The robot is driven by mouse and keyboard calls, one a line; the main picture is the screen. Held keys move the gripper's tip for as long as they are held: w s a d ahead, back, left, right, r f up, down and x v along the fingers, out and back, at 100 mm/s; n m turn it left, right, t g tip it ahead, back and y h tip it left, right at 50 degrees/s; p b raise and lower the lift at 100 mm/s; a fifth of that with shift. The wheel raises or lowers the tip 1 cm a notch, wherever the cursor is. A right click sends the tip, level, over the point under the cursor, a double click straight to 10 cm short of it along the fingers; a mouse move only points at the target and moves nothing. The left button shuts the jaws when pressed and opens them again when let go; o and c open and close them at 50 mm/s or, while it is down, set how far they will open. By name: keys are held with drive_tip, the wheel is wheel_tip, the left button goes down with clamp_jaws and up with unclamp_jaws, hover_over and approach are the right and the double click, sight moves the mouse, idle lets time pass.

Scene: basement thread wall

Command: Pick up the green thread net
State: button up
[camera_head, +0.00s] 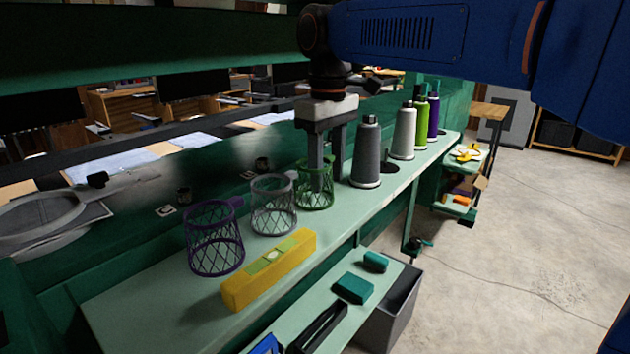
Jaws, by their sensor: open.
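The green thread net (303,196) is a small open mesh cylinder standing upright on the pale green shelf, at the right end of a row of nets. My gripper (322,190) points straight down over it, with its two dark fingers apart. The fingertips overlap the net's upper part in the picture. I cannot tell whether both fingers are inside the net or one is outside. The fingers and the mesh partly hide each other.
A grey net (273,205) and a purple net (213,238) stand to the left. A yellow level (268,270) lies in front. A dark grey spool (366,155) stands close on the right, with white (404,133), green (421,125) and purple (433,115) spools beyond.

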drive_tip(key=shift+f, duration=0.6)
clamp_jaws()
wheel_tip(320, 180, up, 10)
drive_tip(key=shift+r, duration=0.1)
